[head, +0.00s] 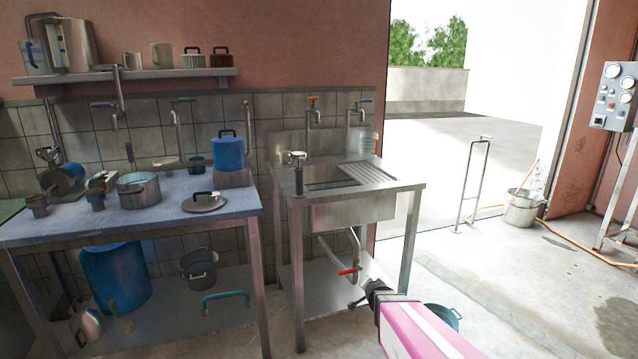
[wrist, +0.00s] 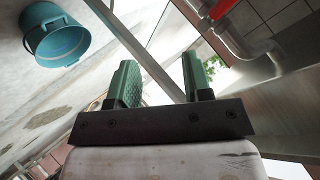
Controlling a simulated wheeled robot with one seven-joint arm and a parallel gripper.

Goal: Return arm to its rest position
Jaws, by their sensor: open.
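My arm (head: 418,333), pink and white, reaches in from the bottom right of the head view. My gripper (head: 363,292) is at its end, low in front of the sink stand's lower part. In the wrist view my gripper (wrist: 159,72) shows two green pads standing apart, with nothing between them. A pipe valve with a red handle (head: 347,271) is close to my gripper in the head view. The red handle (wrist: 223,8) also shows at the top of the wrist view, beyond the pads. I cannot tell the exact gap between them.
The steel sink (head: 350,212) stands on legs above a lower shelf. A teal bucket (head: 443,317) is on the floor beside my arm. A blue-topped table (head: 160,215) with pots is at the left. Open floor lies at the right, near a metal stand (head: 474,185).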

